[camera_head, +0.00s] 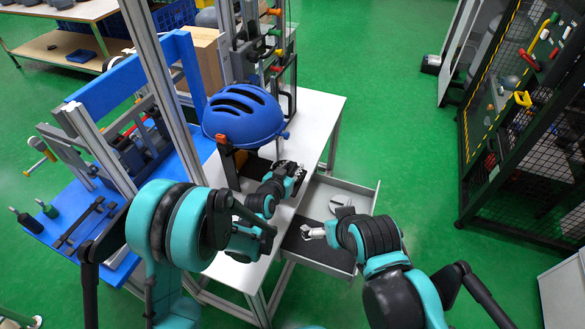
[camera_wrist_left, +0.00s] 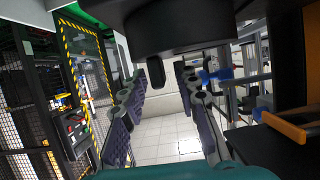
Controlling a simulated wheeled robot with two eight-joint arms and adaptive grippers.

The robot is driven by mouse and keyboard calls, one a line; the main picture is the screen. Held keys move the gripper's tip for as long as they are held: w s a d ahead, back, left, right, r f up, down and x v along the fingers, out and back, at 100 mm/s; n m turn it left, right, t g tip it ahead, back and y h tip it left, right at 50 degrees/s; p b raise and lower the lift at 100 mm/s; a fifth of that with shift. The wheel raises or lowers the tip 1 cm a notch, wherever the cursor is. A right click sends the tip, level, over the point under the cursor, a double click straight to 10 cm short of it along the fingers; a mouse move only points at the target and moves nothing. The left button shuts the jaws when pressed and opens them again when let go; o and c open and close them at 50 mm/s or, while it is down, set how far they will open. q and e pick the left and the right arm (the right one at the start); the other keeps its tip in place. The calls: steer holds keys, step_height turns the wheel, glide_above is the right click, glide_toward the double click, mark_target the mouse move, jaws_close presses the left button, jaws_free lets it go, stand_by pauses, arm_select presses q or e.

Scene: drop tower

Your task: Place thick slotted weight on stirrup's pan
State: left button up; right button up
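My left gripper (camera_head: 290,170) is over the white table, right of and below the blue helmet. Small silvery pieces (camera_head: 343,208) lie in the drawer, too small to identify. I cannot make out the thick slotted weight or the stirrup's pan.
The blue vented helmet (camera_head: 243,115) is held beside the tower's upright posts (camera_head: 160,90). The white table (camera_head: 318,112) has an open grey drawer (camera_head: 364,192) at its right. A blue bench with tools (camera_head: 60,228) is left. A mesh cage (camera_head: 530,110) stands right. Green floor between is clear.

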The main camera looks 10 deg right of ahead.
arm_select(q)
steer(key=shift+s+r, duration=0.1)
steer(key=shift+r, duration=0.05)
steer(key=s+a+r+n+g+y+p, duration=0.1)
steer(key=s+a+r, duration=0.3)
steer(key=s+a, duration=0.15)
steer(key=s+a+r+n+y+p, duration=0.1)
steer(key=s+a+r, duration=0.3)
steer(key=a, duration=0.3)
steer(key=s+a+r+n+g+y+p, duration=0.1)
steer(key=s+a+r+y, duration=0.2)
steer(key=a, duration=0.4)
steer(key=s+a+r+n+g+y, duration=0.1)
steer(key=s+a+n+g+y, duration=0.1)
steer(key=s+a, duration=1)
steer(key=s+n, duration=0.1)
steer(key=s, duration=0.2)
steer(key=shift+s+a+r+n, duration=0.35)
steer(key=shift+n, duration=0.05)
steer(key=shift+d, duration=0.1)
